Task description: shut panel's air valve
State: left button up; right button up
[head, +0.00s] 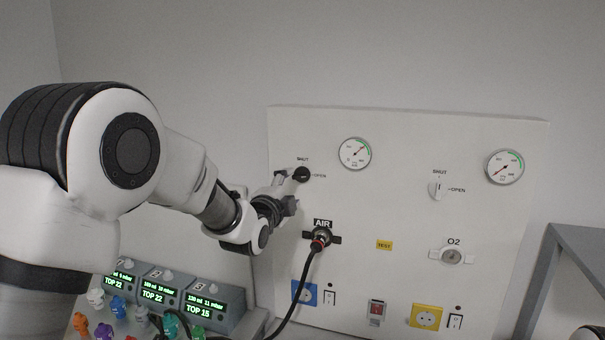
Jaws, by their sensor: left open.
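The white wall panel (395,200) stands ahead of me. Its air valve is a black knob (302,174) at the upper left, with SHUT marked above it and OPEN to its right. The knob's exact angle is hard to tell. My left gripper (291,182) is open at the knob, its fingers close beside it; I cannot tell whether they touch it. Below the knob, a black hose (300,285) is plugged into the AIR outlet (321,237). My right gripper is not in view.
A white O2 valve knob (437,189), two gauges (355,153) and an O2 outlet (451,256) are on the panel. Sockets and switches line its bottom. Ventilator units (160,290) and coloured connectors stand at lower left. A grey frame (570,260) is at right.

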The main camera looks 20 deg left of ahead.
aim_at(299, 177)
pick_arm(q)
jog(key=w+p, duration=0.2)
jog(key=w, duration=0.1)
jog(key=w+p, duration=0.1)
jog(key=w, duration=0.2)
jog(key=shift+w+d+r+p, duration=0.15)
jog(key=shift+w+r+p, duration=0.05)
jog(key=shift+w+p, duration=0.2)
jog(key=shift+w+f, duration=0.15)
jog(key=shift+s+r, duration=0.25)
jog(key=shift+s, duration=0.15)
jog(key=shift+c, duration=0.6)
jog(key=shift+s+r, duration=0.15)
jog(key=shift+s, duration=0.05)
grip_shut()
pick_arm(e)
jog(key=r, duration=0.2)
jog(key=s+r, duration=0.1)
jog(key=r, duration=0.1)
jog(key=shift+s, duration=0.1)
